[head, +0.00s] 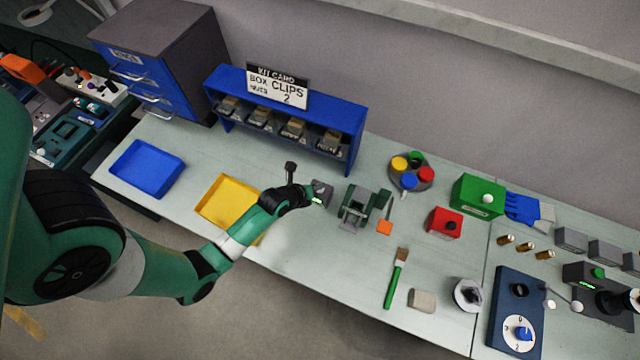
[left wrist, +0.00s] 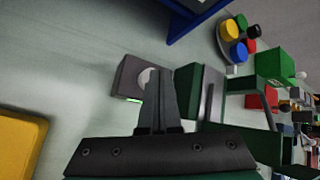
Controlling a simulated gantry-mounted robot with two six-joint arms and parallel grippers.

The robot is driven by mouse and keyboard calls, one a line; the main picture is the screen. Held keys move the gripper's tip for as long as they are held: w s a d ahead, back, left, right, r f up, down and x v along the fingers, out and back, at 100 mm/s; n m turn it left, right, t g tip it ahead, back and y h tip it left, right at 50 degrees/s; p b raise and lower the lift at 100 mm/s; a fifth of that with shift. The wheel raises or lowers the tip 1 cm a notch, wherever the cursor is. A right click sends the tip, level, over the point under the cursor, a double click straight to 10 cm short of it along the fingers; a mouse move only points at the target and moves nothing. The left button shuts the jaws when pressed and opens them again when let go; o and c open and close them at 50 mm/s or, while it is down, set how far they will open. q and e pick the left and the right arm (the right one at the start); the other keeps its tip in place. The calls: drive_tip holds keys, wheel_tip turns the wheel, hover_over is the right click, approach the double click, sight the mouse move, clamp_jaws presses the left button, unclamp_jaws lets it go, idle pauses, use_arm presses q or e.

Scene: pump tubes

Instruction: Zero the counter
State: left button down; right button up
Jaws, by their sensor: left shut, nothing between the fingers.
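The counter is a small grey box (head: 322,187) with a lit green strip, right at the tip of my left gripper in the head view. In the left wrist view the counter (left wrist: 127,82) shows a round white button (left wrist: 147,77) on its face and a green glow at its lower edge. My left gripper (head: 312,197) is shut and empty. Its closed fingertips (left wrist: 159,74) overlap the right side of the white button in the left wrist view; I cannot tell whether they touch it. The counter's digits are not readable. My right gripper is not in view.
A dark green fixture (head: 356,206) stands just right of the counter. A yellow tray (head: 215,211) lies to the left, partly behind my arm. A blue shelf (head: 335,147) with a sign stands behind. A green brush (head: 393,285) and a grey block (head: 422,300) lie toward the front.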

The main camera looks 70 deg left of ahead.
use_arm(q)
drive_tip(key=shift+f, duration=0.35)
drive_tip(key=shift+r, duration=0.1)
idle(0.4)
drive_tip(key=shift+r+p, duration=0.8)
drive_tip(key=shift+r, duration=0.15)
wheel_tip(320, 180, up, 5)
drive_tip(key=p, duration=0.5)
drive_tip(key=shift+r, duration=0.1)
idle(0.4)
